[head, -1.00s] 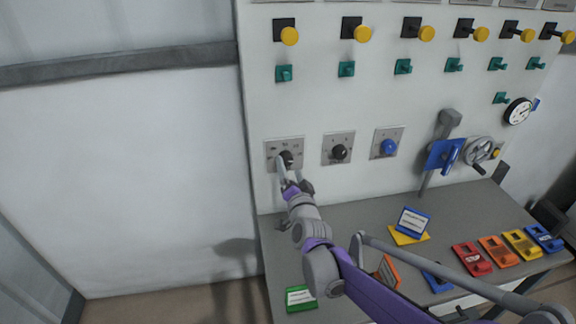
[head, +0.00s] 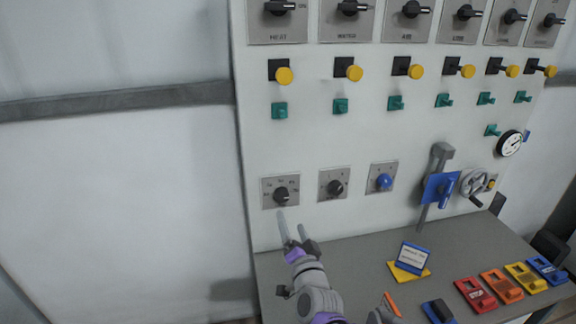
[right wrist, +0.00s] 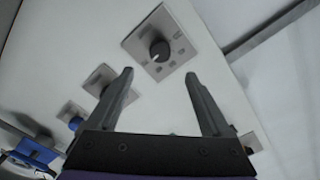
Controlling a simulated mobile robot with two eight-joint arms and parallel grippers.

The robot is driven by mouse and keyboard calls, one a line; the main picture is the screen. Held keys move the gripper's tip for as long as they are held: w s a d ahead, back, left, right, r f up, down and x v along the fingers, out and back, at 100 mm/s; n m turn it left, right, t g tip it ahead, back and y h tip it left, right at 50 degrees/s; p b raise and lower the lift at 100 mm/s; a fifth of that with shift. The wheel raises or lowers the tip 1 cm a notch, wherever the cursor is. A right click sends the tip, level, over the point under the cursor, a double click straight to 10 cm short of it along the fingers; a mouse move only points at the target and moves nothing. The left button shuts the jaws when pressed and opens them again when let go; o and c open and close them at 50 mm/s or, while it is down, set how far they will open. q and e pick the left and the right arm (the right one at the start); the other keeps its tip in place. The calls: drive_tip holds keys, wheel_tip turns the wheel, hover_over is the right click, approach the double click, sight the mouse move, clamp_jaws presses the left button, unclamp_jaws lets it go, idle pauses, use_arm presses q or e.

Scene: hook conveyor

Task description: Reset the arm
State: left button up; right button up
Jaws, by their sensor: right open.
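My right gripper (head: 292,232) is in the lower middle of the head view, just below the leftmost black dial (head: 281,195) on the white panel. Its two fingers are apart with nothing between them. In the right wrist view my right gripper (right wrist: 162,100) is open too, and the black dial (right wrist: 160,51) on its square grey plate lies beyond the fingertips, apart from them. My left gripper is in neither view.
The white panel carries a second dial (head: 335,188), a blue knob (head: 384,181), a blue lever (head: 440,188), a handwheel (head: 477,186) and rows of switches above. The grey table (head: 350,262) below holds a blue sign (head: 412,257) and several coloured blocks.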

drive_tip(key=s+d+f+n+g+h+p, duration=0.1)
drive_tip(key=s+d+f+g, duration=0.3)
drive_tip(key=s, duration=0.6)
drive_tip(key=s+d+f+n+g+h+p, duration=0.1)
drive_tip(key=s+d+f+n+g, duration=0.2)
drive_tip(key=s+d, duration=0.3)
drive_tip(key=s+d+f+n+g+h+p, duration=0.1)
drive_tip(key=s+d+f+g, duration=0.4)
drive_tip(key=s, duration=0.9)
drive_tip(key=shift+s+d+n, duration=0.3)
drive_tip(key=shift+s+n, duration=0.1)
drive_tip(key=shift+n, duration=0.5)
